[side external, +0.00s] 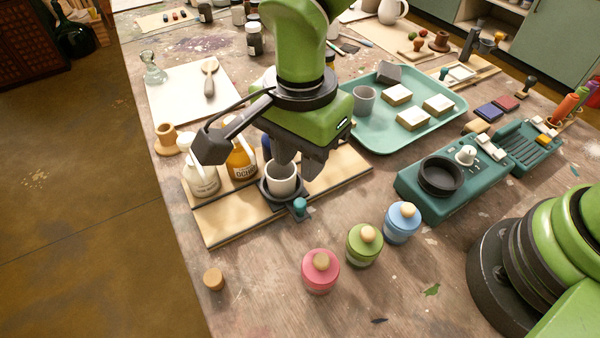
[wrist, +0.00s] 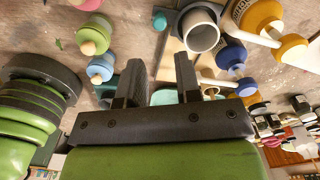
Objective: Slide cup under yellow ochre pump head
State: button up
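The light grey cup (side external: 281,178) stands upright in a dark ring holder (side external: 268,195) on a wooden board. A teal knob (side external: 299,206) sticks out at the holder's front. The yellow ochre bottle (side external: 241,163) is behind and left of the cup; my wrist camera housing partly hides its top, so its pump head is unclear. In the wrist view the cup (wrist: 201,30) and teal knob (wrist: 159,19) lie beyond my fingers. My gripper (side external: 298,170) is just right of the cup, above the board. In the wrist view its fingers (wrist: 158,76) are apart with nothing between them.
A white bottle (side external: 202,180) stands left of the ochre one, and a blue bottle (side external: 266,146) is partly hidden behind my gripper. Pink (side external: 320,271), green (side external: 363,245) and blue (side external: 402,222) jars stand in front. A teal tray (side external: 452,112) lies behind. The board's left end (side external: 222,226) is clear.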

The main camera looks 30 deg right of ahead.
aim_at(300, 201)
jog(key=shift+r, duration=0.5)
jog(key=shift+o, duration=1.4)
jog(key=shift+n, duration=0.3)
notch_tip(300, 201, down, 10)
jog(key=n, duration=0.7)
jog(key=shift+h, duration=0.4)
